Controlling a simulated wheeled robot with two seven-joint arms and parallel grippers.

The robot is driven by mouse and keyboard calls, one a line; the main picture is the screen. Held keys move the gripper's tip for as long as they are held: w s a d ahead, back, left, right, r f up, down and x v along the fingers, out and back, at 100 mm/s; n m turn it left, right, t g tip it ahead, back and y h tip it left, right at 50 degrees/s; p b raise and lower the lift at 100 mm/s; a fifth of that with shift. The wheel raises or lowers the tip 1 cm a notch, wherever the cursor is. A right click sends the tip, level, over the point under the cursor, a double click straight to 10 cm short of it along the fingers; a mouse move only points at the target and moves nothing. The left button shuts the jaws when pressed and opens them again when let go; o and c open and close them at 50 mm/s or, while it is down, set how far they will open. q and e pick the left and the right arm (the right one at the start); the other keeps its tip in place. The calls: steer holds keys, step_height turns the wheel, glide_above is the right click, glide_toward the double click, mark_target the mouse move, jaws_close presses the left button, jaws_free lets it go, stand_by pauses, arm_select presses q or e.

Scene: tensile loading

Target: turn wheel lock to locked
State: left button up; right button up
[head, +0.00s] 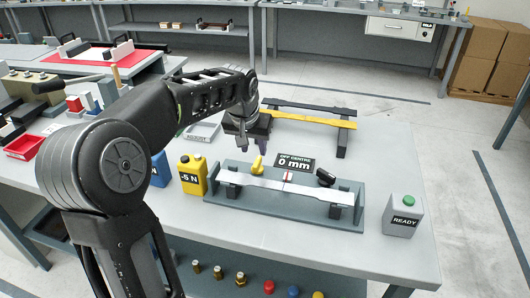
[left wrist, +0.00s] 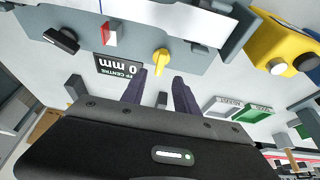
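A yellow lever-like knob (head: 257,165), which may be the wheel lock, stands near the back left of a grey fixture (head: 290,207). In the left wrist view the knob (left wrist: 161,62) lies just beyond the gap between my fingertips, with no visible contact. My left gripper (head: 262,146) hangs behind and above it, its fingers pointing down. In the left wrist view the fingers (left wrist: 162,88) are apart with nothing between them. A pale flat specimen (head: 270,184) with a red mark lies along the fixture. A black knob (head: 325,177) sits at the right. My right gripper is out of view.
A sign reading "OFF CENTRE 0 mm" (head: 295,163) stands behind the fixture. A yellow "-5 N" container (head: 192,176) stands close to its left, and a grey READY box with a green button (head: 403,215) to its right. A yellow bar (head: 310,118) on a rack lies behind.

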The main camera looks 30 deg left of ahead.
mark_target(257, 161)
arm_select(q)
steer(key=shift+s, duration=0.2)
steer(key=shift+p+x, duration=0.55)
steer(key=shift+x, duration=3.4)
steer(key=shift+w, duration=0.1)
steer(key=shift+c, duration=0.3)
jaws_close()
